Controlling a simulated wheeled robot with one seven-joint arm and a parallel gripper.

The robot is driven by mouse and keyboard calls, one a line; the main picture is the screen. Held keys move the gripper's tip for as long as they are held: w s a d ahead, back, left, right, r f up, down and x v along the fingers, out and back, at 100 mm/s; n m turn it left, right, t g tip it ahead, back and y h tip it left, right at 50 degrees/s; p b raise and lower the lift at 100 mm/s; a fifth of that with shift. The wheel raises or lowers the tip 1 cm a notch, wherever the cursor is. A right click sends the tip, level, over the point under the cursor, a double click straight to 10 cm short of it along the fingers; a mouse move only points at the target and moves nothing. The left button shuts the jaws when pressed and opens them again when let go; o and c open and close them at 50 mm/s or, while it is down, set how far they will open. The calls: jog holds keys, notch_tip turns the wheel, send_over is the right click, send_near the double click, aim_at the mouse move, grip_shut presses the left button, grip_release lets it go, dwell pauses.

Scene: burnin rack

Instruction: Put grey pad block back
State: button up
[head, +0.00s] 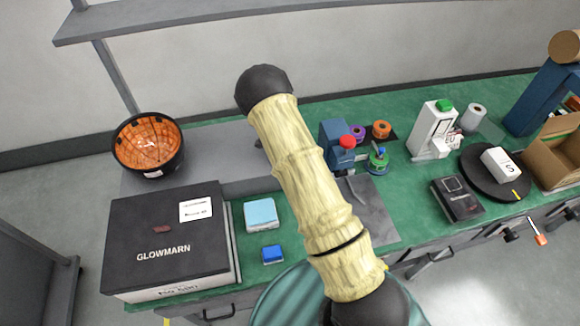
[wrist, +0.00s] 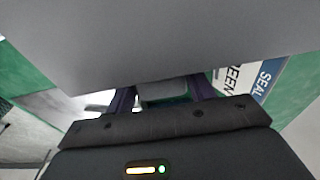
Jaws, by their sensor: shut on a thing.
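In the wrist view my gripper (wrist: 162,98) has its two dark fingers closed on a small grey piece, which I take to be the grey pad block (wrist: 163,92). A large plain grey surface (wrist: 150,40) fills the upper part of that view, close to the camera. I cannot tell whether it belongs to the held block. In the head view my pale arm crosses the middle of the bench and hides the gripper and whatever it holds.
On the green bench (head: 411,187) stand a black GLOWMARN box (head: 165,240), an orange-lined bowl (head: 148,145), light blue (head: 261,214) and dark blue (head: 272,254) blocks, a blue press (head: 335,143), a white device (head: 430,130), a black meter (head: 457,200) and a black turntable (head: 483,179).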

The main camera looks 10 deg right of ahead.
jog(key=shift+a+f, duration=0.15)
jog(key=shift+f, duration=1.25)
jog(key=o, duration=1)
jog(key=shift+r, duration=0.1)
jog(key=shift+o, duration=0.2)
jog(key=shift+w+r, duration=0.1)
notch_tip(320, 180, up, 17)
jog(key=a+b, duration=0.1)
jog(key=b, duration=0.2)
jog(key=shift+a+r+b, duration=0.15)
jog(key=shift+a+b, duration=0.2)
jog(key=shift+b, duration=0.05)
jog(key=s+r+n+t, duration=0.1)
jog(key=s+r+n, duration=0.2)
jog(key=s+n, duration=0.6)
jog(key=s+d+r+n+t+y, duration=0.1)
jog(key=s+r+n, duration=0.2)
jog(key=s+n, duration=0.6)
jog(key=s, duration=0.6)
jog(key=shift+s+d+r+t, duration=0.2)
jog(key=shift+d+r+t, duration=0.05)
jog(key=shift+r+t, duration=0.1)
